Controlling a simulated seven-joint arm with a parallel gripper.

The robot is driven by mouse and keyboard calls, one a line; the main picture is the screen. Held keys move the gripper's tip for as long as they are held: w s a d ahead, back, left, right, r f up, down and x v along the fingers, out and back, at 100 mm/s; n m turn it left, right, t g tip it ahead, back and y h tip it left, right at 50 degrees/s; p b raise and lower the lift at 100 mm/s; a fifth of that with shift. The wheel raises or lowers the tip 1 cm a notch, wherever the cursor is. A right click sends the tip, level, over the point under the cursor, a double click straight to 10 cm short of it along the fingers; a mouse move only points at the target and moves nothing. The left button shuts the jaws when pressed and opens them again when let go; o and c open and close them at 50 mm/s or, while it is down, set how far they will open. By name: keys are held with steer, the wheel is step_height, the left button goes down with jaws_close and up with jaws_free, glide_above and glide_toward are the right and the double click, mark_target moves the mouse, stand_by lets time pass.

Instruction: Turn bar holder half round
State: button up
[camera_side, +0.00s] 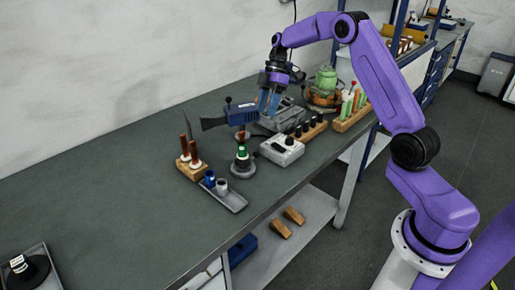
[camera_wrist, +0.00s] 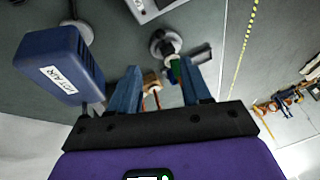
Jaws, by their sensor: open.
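No part carries a label that names it the bar holder, so I cannot tell for sure which thing it is. A likely one is the small upright stand (camera_side: 242,167) with a round grey base and a green band, in the middle of the bench. A round-based stand (camera_wrist: 164,42) with a green part shows beyond my fingers in the wrist view. My gripper (camera_side: 268,103) is open and empty, above the bench beside a blue box-shaped tool (camera_side: 241,114). In the wrist view my gripper (camera_wrist: 160,84) has its two blue fingers apart, with the blue tool (camera_wrist: 62,65) at left.
A grey box with a knob (camera_side: 282,149), a wooden rack with black knobs (camera_side: 311,132) and a green-handled rack (camera_side: 350,119) stand to the right. A wooden block with brown handles (camera_side: 192,170) and a grey tray (camera_side: 233,202) stand left.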

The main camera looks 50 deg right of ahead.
mark_target(247, 159)
steer(key=x, duration=1.4)
jaws_close()
